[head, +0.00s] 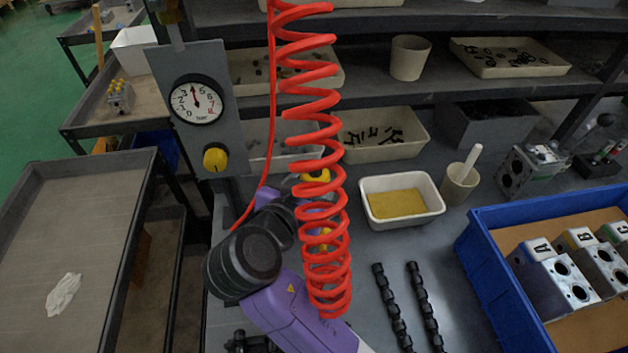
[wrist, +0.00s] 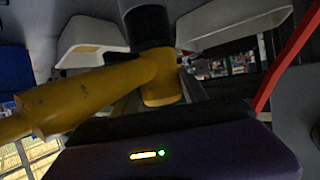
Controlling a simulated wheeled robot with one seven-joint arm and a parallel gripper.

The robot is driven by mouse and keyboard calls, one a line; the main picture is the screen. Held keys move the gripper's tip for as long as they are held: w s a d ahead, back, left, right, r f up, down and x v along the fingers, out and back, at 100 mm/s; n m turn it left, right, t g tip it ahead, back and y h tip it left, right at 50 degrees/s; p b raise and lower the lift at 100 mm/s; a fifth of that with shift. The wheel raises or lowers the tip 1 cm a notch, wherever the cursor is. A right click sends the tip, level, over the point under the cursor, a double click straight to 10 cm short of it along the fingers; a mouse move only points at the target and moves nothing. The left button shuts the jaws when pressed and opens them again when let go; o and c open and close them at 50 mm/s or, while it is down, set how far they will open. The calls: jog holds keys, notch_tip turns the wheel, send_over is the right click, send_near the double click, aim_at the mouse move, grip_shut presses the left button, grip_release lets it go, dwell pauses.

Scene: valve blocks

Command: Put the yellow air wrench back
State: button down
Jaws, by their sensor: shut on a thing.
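The yellow air wrench (wrist: 90,92) fills the left and middle of the wrist view, close to the camera. It has a long yellow handle, a bent yellow body and a black end pointing up in that picture. My gripper (wrist: 150,108) is shut on it; the fingertips are mostly hidden by the wrench and the dark purple hand. In the head view, small yellow parts of the wrench (head: 316,176) show behind the red coiled hose (head: 312,100). The hose hides most of the wrench and my gripper there. I cannot make out the wrench's resting place.
A gauge panel (head: 225,125) with a yellow knob stands left of the hose. A white tray with a yellow pad (head: 375,222) and a cup (head: 460,184) are to the right. A blue crate (head: 505,290) holds valve blocks. Two black segmented strips (head: 393,305) lie on the bench.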

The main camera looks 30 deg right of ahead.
jog(key=shift+r, duration=0.15)
jog(key=c, duration=0.5)
grip_release()
jog(key=shift+f, duration=0.25)
jog(key=shift+v, duration=4)
jog(key=shift+d, duration=0.1)
